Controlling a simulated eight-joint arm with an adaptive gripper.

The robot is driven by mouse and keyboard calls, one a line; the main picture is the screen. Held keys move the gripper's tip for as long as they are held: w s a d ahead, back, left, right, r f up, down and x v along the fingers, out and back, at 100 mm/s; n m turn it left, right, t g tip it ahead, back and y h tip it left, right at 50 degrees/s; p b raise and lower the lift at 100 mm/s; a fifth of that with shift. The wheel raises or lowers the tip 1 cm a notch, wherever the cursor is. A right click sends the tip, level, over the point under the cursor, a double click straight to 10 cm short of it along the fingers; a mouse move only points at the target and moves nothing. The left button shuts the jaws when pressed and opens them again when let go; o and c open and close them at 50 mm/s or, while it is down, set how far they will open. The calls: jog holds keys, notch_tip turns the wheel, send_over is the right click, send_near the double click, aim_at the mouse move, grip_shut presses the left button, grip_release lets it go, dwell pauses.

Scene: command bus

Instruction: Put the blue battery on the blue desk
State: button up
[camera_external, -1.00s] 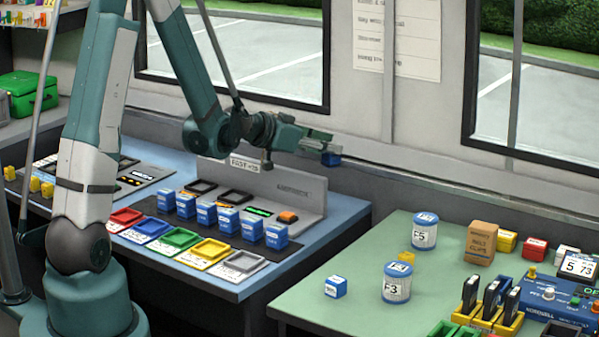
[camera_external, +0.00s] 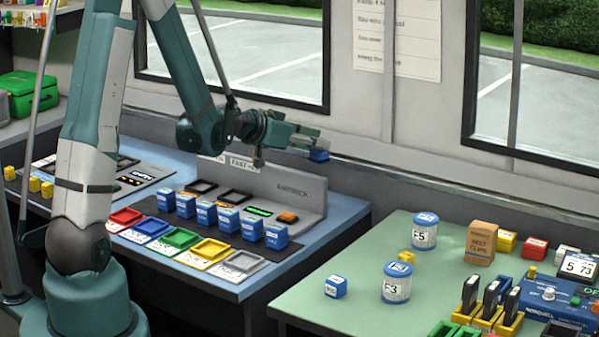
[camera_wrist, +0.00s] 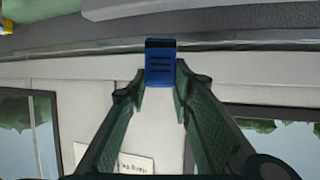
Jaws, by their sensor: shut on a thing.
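My gripper (camera_external: 308,146) is shut on a small blue battery (camera_external: 318,155), held in the air in front of the wall, above the back right of the blue desk (camera_external: 345,215). In the wrist view the blue battery (camera_wrist: 160,63) sits between the fingertips of my gripper (camera_wrist: 161,80). Several other blue batteries (camera_external: 223,220) stand in a row on the blue desk, in front of a grey charger panel.
Coloured trays (camera_external: 208,250) line the front of the blue desk. The green table holds labelled tins (camera_external: 397,284), a brown box (camera_external: 481,243) and a blue device (camera_external: 555,305). A gap separates the two tables. The desk's right end is clear.

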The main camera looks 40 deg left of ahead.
jog(key=s+d+f+m+g+h, duration=0.15)
jog(key=d+m+h, duration=0.25)
jog(key=d, duration=1.2)
jog(key=s+d+m+g+h, duration=0.2)
jog(key=s+d, duration=0.4)
jog(key=d, duration=0.6)
jog(key=s+d+m+g+h, duration=0.1)
jog(key=s+d+m+g, duration=0.4)
jog(key=d, duration=0.8)
jog(key=s+d+m+g+h+b, duration=0.1)
jog(key=s+d+m+g+h, duration=0.1)
jog(key=s+d, duration=0.7)
jog(key=d+f+m+g, duration=0.1)
jog(key=d+g, duration=0.1)
jog(key=d, duration=0.2)
jog(key=shift+d+m+h, duration=0.2)
jog(key=shift+m+h, duration=0.1)
notch_tip(320, 180, down, 6)
jog(key=b, duration=0.1)
jog(key=shift+b, duration=0.35)
jog(key=shift+f, duration=0.15)
jog(key=shift+f+b, duration=0.5)
jog(key=shift+f, duration=1.3)
jog(key=shift+f, duration=0.2)
